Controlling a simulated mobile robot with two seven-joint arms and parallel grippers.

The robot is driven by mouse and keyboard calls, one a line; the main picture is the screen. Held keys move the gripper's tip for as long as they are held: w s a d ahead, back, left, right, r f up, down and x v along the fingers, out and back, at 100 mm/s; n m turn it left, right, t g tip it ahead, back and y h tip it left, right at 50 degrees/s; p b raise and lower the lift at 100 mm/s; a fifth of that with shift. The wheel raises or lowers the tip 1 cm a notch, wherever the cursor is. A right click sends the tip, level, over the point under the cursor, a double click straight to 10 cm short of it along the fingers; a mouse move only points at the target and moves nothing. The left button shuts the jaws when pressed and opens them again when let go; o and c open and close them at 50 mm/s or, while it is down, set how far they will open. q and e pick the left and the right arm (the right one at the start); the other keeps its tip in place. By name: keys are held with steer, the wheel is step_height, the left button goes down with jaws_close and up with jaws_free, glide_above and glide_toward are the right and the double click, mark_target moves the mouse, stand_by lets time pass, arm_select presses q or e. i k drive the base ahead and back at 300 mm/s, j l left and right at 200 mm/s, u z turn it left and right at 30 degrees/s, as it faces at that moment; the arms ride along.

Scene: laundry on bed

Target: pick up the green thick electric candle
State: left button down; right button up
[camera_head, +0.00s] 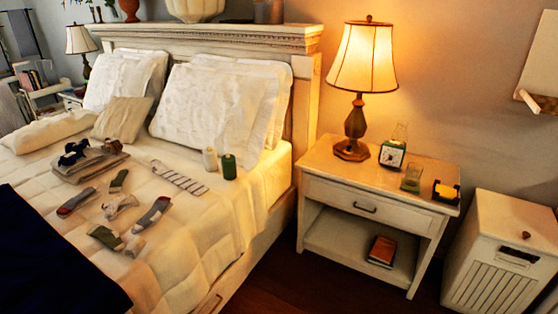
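The green thick electric candle (229,167) stands upright on the bed, near the bed's right edge and in front of the large white pillows. A white candle-like cylinder (210,160) stands just to its left, close beside it. The green candle's front and top are in clear view. Neither of my grippers shows in the head view.
Several socks (150,215) and a folded cloth pile (88,160) lie on the bed (190,250). A striped cloth (179,178) lies left of the candles. The nightstand (325,160) at right holds a lit lamp (366,60), a clock (392,154) and a glass (411,178).

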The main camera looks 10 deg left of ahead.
mark_target(229, 166)
steer(key=i+l, duration=0.2)
steer(key=i, duration=0.4)
steer(key=i+l+z, duration=0.1)
steer(key=i, duration=0.45)
steer(key=i+u, duration=0.6)
steer(key=u, duration=0.15)
steer(key=i+l+u, duration=0.2)
steer(key=u, duration=0.2)
steer(key=i+l, duration=0.05)
